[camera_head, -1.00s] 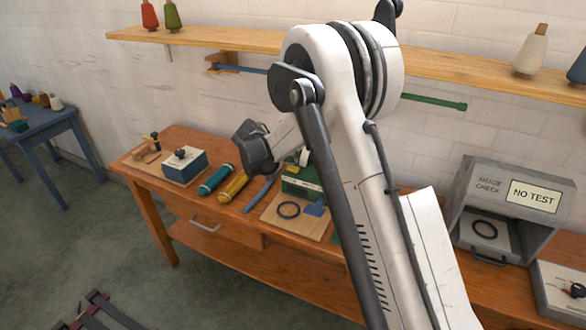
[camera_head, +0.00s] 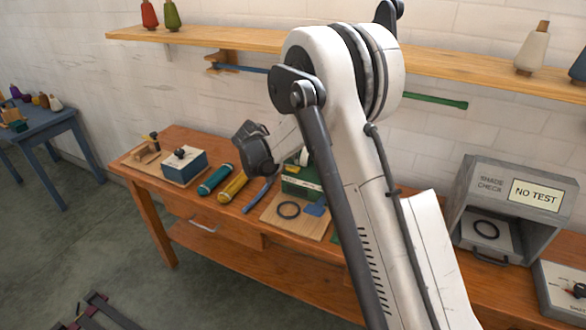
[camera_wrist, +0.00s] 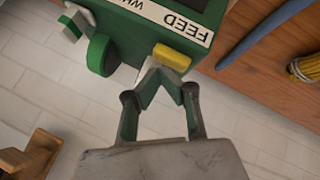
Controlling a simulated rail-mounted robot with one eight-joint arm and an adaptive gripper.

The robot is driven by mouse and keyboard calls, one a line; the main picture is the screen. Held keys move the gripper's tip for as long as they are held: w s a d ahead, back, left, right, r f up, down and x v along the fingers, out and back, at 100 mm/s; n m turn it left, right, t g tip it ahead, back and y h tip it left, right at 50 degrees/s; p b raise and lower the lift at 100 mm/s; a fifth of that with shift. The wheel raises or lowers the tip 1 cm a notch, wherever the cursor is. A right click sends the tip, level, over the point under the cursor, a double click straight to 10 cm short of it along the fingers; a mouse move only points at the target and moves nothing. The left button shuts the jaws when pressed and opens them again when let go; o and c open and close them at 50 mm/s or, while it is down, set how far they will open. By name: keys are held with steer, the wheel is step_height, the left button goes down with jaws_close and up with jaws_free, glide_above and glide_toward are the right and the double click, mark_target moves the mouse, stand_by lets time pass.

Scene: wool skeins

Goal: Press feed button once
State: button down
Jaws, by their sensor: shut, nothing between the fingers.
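The green feed machine (camera_wrist: 130,30) fills the top of the wrist view, with its white FEED label (camera_wrist: 185,22) upside down. A yellow button (camera_wrist: 172,57) sits just below the label. My gripper (camera_wrist: 153,72) is shut and empty, its tips right by the yellow button; I cannot tell whether they touch. In the head view the green machine (camera_head: 302,182) stands on a wooden board, partly hidden by my arm. My fingertips are hidden there.
A blue box (camera_head: 185,168), a teal skein (camera_head: 216,179) and a yellow skein (camera_head: 233,186) lie left of the machine. A black ring (camera_head: 288,210) lies in front. A grey check booth (camera_head: 485,225) reading NO TEST stands right.

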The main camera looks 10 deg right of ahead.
steer(key=shift+f+b, duration=0.55)
steer(key=shift+f, duration=0.1)
stand_by(0.6)
steer(key=shift+r, duration=0.2)
steer(key=shift+r+p, duration=0.3)
steer(key=shift+r, duration=0.55)
steer(key=shift+r, duration=0.1)
steer(key=shift+r+p, duration=0.85)
steer(key=shift+r, duration=1.55)
